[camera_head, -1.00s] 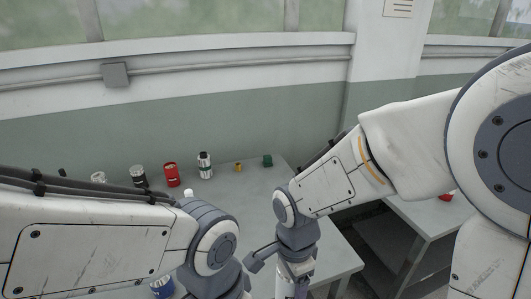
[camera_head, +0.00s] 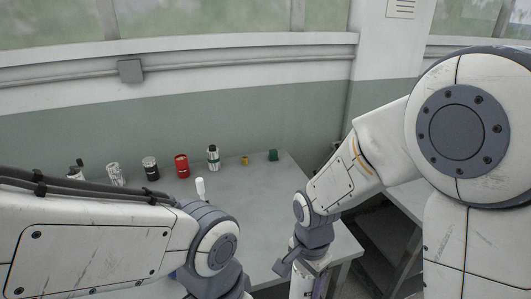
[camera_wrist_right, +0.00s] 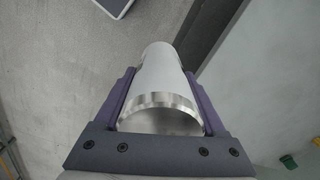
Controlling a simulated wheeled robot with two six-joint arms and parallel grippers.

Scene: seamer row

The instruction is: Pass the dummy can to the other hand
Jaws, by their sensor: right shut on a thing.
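The dummy can (camera_wrist_right: 163,72) is a white cylinder with a bright metal rim, its near end facing the right wrist camera. My right gripper (camera_wrist_right: 160,92) is shut on it, with one purple finger along each side. The left gripper's fingers are not in view.
A grey table (camera_head: 255,205) has a row of things at the back: a red can (camera_head: 182,166), a black and silver can (camera_head: 150,168), a silver and dark cylinder (camera_head: 213,158), a small yellow piece (camera_head: 245,160) and a green block (camera_head: 273,155). A white handle (camera_head: 200,188) shows behind my left arm.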

